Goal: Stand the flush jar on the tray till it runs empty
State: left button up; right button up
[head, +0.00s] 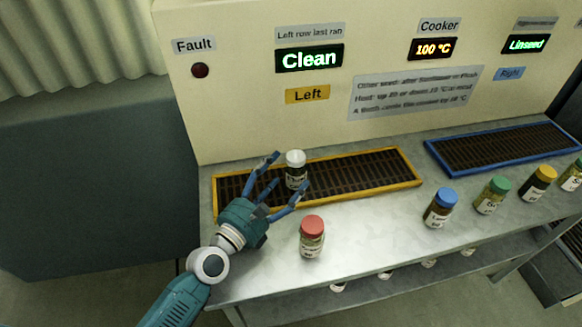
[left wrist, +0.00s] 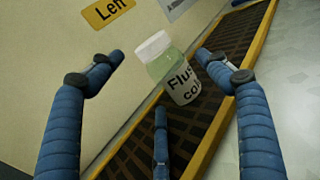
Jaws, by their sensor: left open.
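The flush jar (head: 296,172) has a white lid and a label beginning "Flus". It stands upright on the dark slatted tray with the yellow rim (head: 392,184), under the yellow "Left" sign. In the left wrist view the jar (left wrist: 172,68) sits between my open fingers over the yellow-rimmed tray (left wrist: 215,125), and looks largely clear with a pale green tint. My left gripper (head: 285,180) is open around the jar, with space between the fingers and the jar. My right gripper is not in view.
A red-lidded jar (head: 312,238) stands on the counter just in front of the tray, close to my left gripper. Blue-lidded (head: 440,208), green-lidded (head: 492,196) and yellow-lidded (head: 538,183) jars stand at the right. A blue-rimmed tray (head: 500,148) lies behind them. The display reads "Clean" (head: 309,58); the fault lamp (head: 200,70) is dark red.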

pick_arm(q)
jog(key=b+v, duration=0.1)
jog(key=v, duration=0.5)
jog(key=shift+s+a, duration=0.1)
jog(key=shift+s, duration=0.1)
jog(key=shift+s+a, duration=0.2)
jog(key=shift+s, duration=0.2)
